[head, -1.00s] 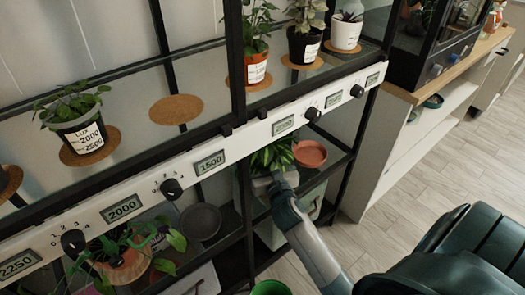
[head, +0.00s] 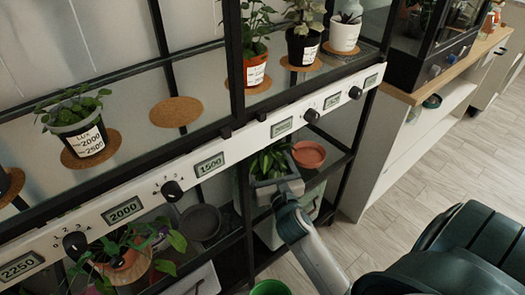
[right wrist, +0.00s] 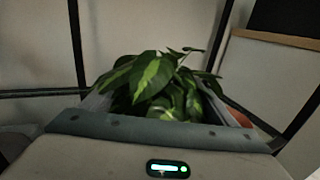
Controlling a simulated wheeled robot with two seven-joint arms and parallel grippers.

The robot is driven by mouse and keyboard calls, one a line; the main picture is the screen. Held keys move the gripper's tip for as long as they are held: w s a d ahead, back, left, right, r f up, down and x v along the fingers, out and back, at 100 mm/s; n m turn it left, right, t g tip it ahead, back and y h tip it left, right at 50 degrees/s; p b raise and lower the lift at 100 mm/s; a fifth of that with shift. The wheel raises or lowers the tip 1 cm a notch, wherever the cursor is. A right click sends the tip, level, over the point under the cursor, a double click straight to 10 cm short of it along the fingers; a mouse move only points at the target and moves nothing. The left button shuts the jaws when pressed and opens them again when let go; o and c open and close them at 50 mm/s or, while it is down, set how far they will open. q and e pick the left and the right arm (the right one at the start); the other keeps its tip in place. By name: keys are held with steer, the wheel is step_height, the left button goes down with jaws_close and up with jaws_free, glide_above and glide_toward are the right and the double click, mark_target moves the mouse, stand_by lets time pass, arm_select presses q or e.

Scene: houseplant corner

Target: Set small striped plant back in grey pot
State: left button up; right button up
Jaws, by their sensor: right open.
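The small striped plant (head: 267,162) has green leaves with paler yellow-green stripes. It stands on the lower shelf under the white control rail, and its leaves fill the middle of the right wrist view (right wrist: 155,78). My right gripper (head: 274,185) is open at the front of the plant, its fingers to either side of the lower leaves. Whatever holds the plant's roots is hidden behind the gripper. A round dark grey pot or dish (head: 201,222) sits left of it on the lower shelf; I cannot tell which it is. My left gripper is out of view.
A terracotta dish (head: 309,153) is just right of the plant. A black shelf post stands close on its left. The white rail (head: 210,163) with knobs runs above. A trailing plant (head: 125,258) is at lower left, and a green rim (head: 270,288) shows at the bottom.

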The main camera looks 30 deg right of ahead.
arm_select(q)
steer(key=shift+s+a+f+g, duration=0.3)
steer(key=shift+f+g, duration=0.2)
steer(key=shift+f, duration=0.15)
arm_select(e)
steer(key=v, duration=0.8)
